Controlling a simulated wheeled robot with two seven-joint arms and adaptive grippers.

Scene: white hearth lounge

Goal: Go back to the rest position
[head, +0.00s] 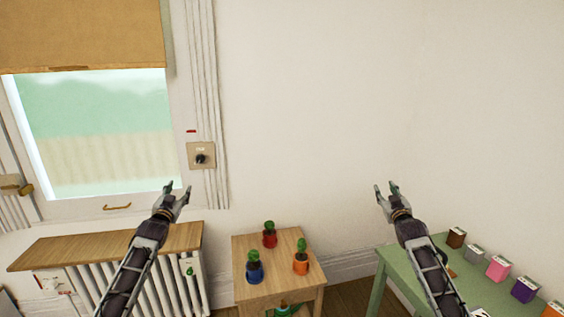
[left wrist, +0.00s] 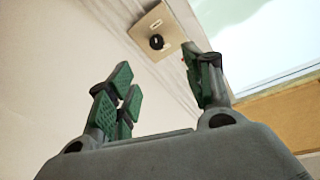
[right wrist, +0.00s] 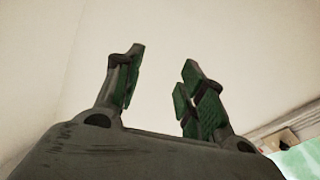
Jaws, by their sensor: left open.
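My left gripper (head: 178,190) is raised in front of the window's lower right corner, above the wooden radiator shelf. Its fingers are apart and empty, as the left wrist view (left wrist: 165,85) also shows. My right gripper (head: 386,188) is raised in front of the bare wall, above the left end of the green table. Its fingers are apart with nothing between them in the right wrist view (right wrist: 160,80). Neither gripper touches anything. A wall plate with a black knob (head: 201,156) is beside the window, a little above and right of my left gripper.
A small wooden table (head: 262,288) holds potted plants in red, blue and orange pots. The green table (head: 403,284) at right bears several coloured boxes. The radiator shelf (head: 100,248) is bare. A tan blind (head: 85,35) covers the window's upper part. The space between my arms is free.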

